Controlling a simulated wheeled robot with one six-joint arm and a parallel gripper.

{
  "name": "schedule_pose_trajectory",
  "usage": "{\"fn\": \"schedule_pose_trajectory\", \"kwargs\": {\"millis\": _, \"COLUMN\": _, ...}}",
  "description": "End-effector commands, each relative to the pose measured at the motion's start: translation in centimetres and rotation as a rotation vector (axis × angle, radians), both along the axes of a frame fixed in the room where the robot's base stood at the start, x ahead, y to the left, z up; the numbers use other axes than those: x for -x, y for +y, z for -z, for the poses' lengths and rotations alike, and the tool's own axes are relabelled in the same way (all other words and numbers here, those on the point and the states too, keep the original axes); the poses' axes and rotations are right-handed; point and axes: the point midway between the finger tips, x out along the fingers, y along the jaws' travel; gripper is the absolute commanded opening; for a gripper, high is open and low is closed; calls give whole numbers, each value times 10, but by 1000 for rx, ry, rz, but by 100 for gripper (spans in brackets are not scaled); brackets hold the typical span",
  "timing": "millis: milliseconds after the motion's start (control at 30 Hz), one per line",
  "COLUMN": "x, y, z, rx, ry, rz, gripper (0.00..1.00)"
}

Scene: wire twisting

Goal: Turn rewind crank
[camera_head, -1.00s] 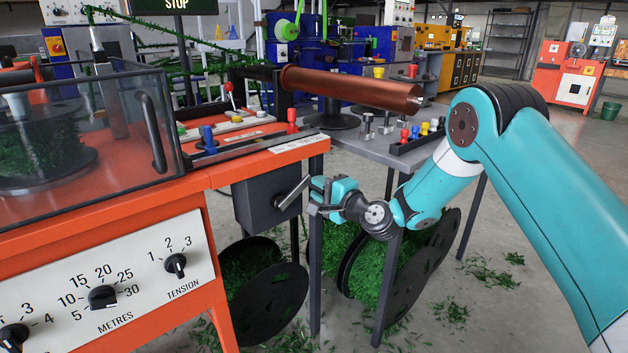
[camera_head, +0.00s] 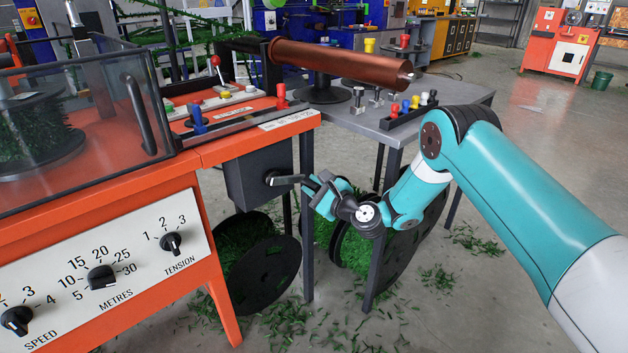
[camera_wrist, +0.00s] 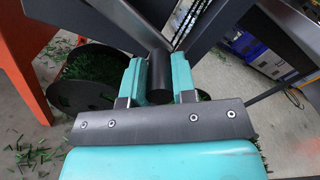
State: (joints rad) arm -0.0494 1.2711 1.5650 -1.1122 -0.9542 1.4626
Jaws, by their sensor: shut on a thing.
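The rewind crank (camera_head: 287,180) sticks out from a dark grey box (camera_head: 252,176) under the orange bench's right end. Its arm lies about level in the head view and points right. The handle is hidden by the fingers in the head view.
A copper-coloured roller (camera_head: 340,62) lies level above the bench and grey table (camera_head: 455,100). Reels of green material (camera_head: 265,275) stand on the floor below, close to my gripper. Dark table legs (camera_head: 306,215) are near my wrist. Green scraps litter the floor.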

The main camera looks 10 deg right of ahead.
Motion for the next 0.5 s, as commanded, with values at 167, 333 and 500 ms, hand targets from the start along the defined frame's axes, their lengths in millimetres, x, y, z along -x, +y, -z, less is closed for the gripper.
{"fn": "schedule_pose_trajectory", "kwargs": {"millis": 167, "x": 2, "y": -1, "z": 10, "rx": 8, "ry": 5, "rz": 5, "gripper": 0}}
{"fn": "schedule_pose_trajectory", "kwargs": {"millis": 333, "x": 2, "y": 0, "z": 12, "rx": 11, "ry": 3, "rz": 5, "gripper": 0}}
{"fn": "schedule_pose_trajectory", "kwargs": {"millis": 500, "x": 3, "y": 0, "z": 13, "rx": 11, "ry": 2, "rz": 5, "gripper": 0}}
